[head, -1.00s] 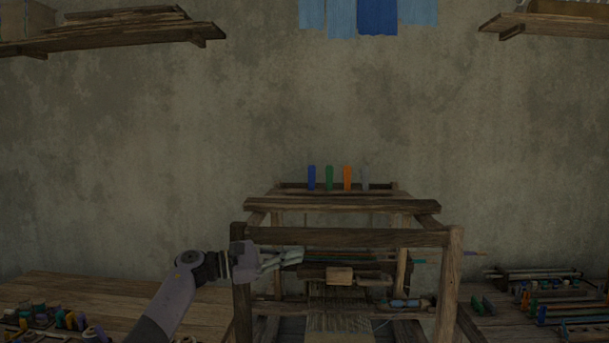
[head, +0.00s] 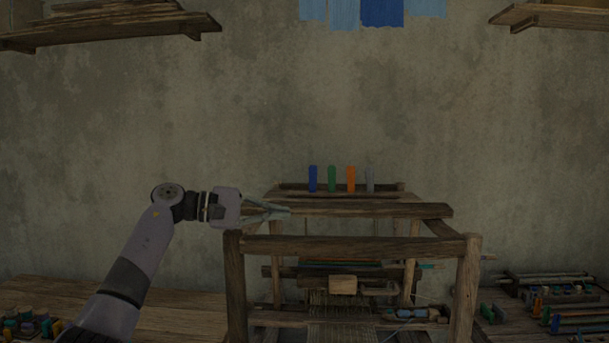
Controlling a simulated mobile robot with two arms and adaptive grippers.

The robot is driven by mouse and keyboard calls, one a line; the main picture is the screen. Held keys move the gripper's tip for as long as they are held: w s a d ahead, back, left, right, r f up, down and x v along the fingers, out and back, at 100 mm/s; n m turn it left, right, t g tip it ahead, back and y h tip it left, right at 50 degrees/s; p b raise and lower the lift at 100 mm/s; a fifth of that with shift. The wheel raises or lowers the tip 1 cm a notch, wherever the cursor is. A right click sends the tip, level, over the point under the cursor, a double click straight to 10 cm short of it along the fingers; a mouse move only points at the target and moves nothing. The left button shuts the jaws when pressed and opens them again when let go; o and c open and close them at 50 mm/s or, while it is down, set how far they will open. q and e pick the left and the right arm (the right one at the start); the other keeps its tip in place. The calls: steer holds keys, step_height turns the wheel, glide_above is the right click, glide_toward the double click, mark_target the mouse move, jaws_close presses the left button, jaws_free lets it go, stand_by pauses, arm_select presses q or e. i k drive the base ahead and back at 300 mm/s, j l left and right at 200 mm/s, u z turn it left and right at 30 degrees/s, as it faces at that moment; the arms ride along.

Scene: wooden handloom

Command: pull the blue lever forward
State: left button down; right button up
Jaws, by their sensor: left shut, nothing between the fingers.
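The blue lever (head: 313,179) stands upright at the left end of a row on top of the wooden loom (head: 350,245). Green (head: 332,179), orange (head: 351,179) and grey (head: 370,180) levers stand to its right, all about equally upright. My left gripper (head: 288,211) is shut and empty. It points right, in front of the loom's upper beam, lower in the picture than the blue lever and to its left, apart from it. My right gripper is not in view.
A wooden table (head: 150,305) is at the left, with small coloured spools at its front. Another table with rods and spools (head: 550,300) is at the right. Shelves (head: 110,30) and blue cloths (head: 370,12) hang high on the wall.

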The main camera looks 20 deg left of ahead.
mark_target(312, 169)
steer(key=i+j, duration=0.2)
steer(key=i, duration=0.2)
steer(key=i+j, duration=0.2)
steer(key=i, duration=0.25)
steer(key=i+j, duration=0.25)
steer(key=i, duration=0.15)
steer(key=i+j, duration=0.2)
steer(key=i, duration=0.2)
